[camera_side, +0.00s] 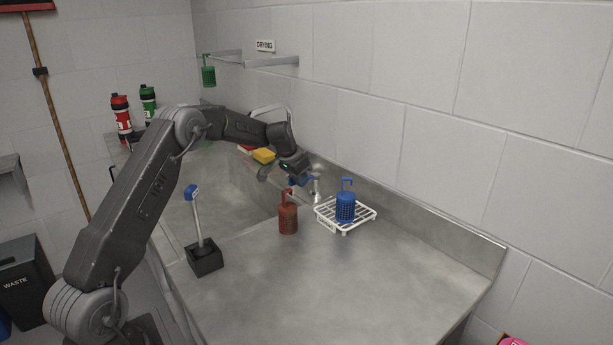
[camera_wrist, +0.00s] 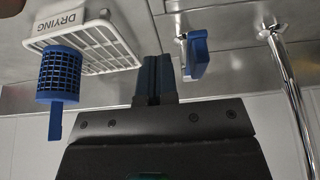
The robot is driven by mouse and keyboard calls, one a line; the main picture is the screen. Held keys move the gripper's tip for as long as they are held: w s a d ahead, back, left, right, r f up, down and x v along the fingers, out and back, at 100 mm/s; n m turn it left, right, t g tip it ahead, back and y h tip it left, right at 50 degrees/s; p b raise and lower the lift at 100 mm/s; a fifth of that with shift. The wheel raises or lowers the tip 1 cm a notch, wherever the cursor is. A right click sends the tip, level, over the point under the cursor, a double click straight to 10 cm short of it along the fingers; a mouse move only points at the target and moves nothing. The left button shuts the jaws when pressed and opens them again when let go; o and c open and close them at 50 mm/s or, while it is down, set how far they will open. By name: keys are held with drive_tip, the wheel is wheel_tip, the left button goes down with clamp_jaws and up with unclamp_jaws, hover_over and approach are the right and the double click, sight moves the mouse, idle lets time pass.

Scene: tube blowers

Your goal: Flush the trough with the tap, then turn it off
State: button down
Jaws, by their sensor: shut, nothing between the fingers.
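My gripper (camera_side: 301,181) is shut and empty over the back edge of the steel trough (camera_side: 235,187). In the wrist view its blue fingers (camera_wrist: 155,78) are together, beside a blue lever handle (camera_wrist: 196,54) with a small gap between them. The chrome tap pipe (camera_wrist: 290,90) stands beyond the handle at the right of the wrist view. In the side view my arm hides much of the tap and part of the trough. I cannot tell whether water runs.
A blue basket (camera_side: 345,206) stands on a white rack (camera_side: 331,218), right of my gripper. A red-brown basket (camera_side: 288,217) stands by the trough's edge. A brush in a black holder (camera_side: 205,258) is nearer. A yellow sponge (camera_side: 264,156) lies behind. The front-right counter is clear.

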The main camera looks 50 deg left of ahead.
drive_tip(key=shift+a, duration=0.35)
